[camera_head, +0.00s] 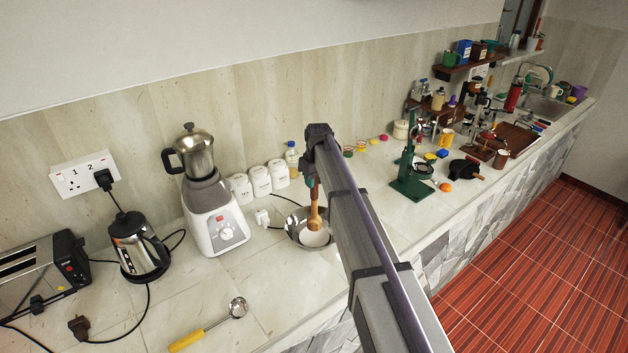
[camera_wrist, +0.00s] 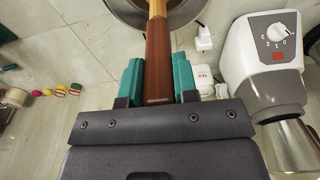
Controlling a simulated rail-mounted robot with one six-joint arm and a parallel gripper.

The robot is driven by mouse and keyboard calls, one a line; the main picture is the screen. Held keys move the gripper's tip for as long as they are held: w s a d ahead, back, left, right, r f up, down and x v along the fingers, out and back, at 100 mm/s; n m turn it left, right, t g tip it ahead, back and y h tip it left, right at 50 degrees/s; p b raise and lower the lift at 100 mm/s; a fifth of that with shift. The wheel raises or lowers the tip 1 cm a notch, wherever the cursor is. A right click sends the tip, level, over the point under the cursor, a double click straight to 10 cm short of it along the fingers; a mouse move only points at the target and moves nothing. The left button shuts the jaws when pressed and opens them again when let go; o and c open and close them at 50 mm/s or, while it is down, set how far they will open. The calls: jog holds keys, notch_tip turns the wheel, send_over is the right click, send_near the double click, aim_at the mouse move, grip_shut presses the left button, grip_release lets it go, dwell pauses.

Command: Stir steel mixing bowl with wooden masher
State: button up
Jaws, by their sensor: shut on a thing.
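The steel mixing bowl (camera_head: 296,228) stands on the counter right of the white blender, with pale contents inside. The wooden masher (camera_head: 315,208) points down into the bowl, its lower end at the contents. My gripper (camera_head: 312,183) is above the bowl, partly hidden by my arm. In the wrist view my gripper (camera_wrist: 159,82) has its green fingers on either side of the masher's dark brown handle (camera_wrist: 159,50), shut on it. The bowl (camera_wrist: 190,14) is cut off at the top of the wrist view, and the masher's lower end is out of frame there.
The blender (camera_head: 213,215) stands left of the bowl, with white canisters (camera_head: 261,181) behind. A yellow-handled ladle (camera_head: 210,325) lies in front. A kettle (camera_head: 138,245) and toaster (camera_head: 42,272) stand at left. A green press (camera_head: 410,175) stands to the right.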

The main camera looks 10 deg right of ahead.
aim_at(314, 194)
notch_tip(314, 194, down, 6)
jog(key=b, duration=0.5)
